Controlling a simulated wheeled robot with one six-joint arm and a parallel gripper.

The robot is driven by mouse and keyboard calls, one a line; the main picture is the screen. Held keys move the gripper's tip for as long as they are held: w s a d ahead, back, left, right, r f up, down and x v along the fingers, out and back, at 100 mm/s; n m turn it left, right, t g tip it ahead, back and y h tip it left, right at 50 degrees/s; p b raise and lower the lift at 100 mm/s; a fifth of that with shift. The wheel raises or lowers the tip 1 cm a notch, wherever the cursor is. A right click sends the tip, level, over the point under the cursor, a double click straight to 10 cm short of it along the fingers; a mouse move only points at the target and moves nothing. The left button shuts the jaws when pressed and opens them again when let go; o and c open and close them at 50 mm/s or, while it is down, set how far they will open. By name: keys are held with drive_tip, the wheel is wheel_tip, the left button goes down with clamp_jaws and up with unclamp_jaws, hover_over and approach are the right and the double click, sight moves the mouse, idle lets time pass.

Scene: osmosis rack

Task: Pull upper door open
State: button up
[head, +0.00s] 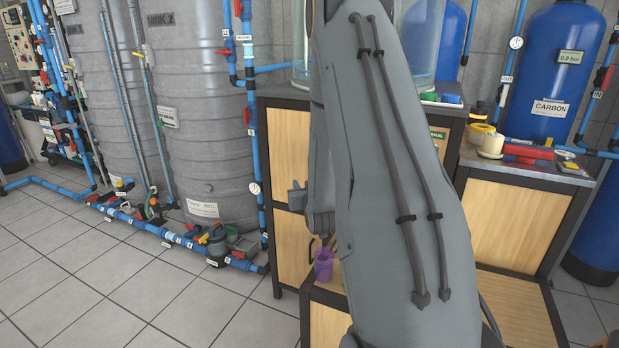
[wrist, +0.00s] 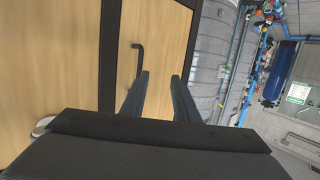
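The cabinet has a light wood upper door (head: 287,152) in a dark frame, and it looks shut in the head view. A lower wood door (head: 291,245) lies below it. In the wrist view a wood door panel (wrist: 165,30) carries a dark bar handle (wrist: 139,58); I cannot tell for sure which door it is. My gripper (wrist: 160,76) is open and empty, its fingers apart. The handle shows just beyond the left fingertip, not between the fingers. In the head view my arm hides most of the gripper and the handle.
Large grey tanks (head: 205,110) stand left of the cabinet, with blue pipes (head: 262,180) close to its side. A purple cup (head: 323,266) stands on a low wood unit. Another wood cabinet (head: 515,225) stands at right. The tiled floor (head: 120,285) at front left is clear.

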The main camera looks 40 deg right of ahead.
drive_tip(key=w+d+t+h, duration=0.1)
drive_tip(key=w+d, duration=0.5)
drive_tip(key=d, duration=0.1)
drive_tip(key=shift+w+d+r+m+t+h, duration=0.2)
drive_tip(key=shift+m+t+h, duration=0.1)
drive_tip(key=shift+t+h, duration=0.1)
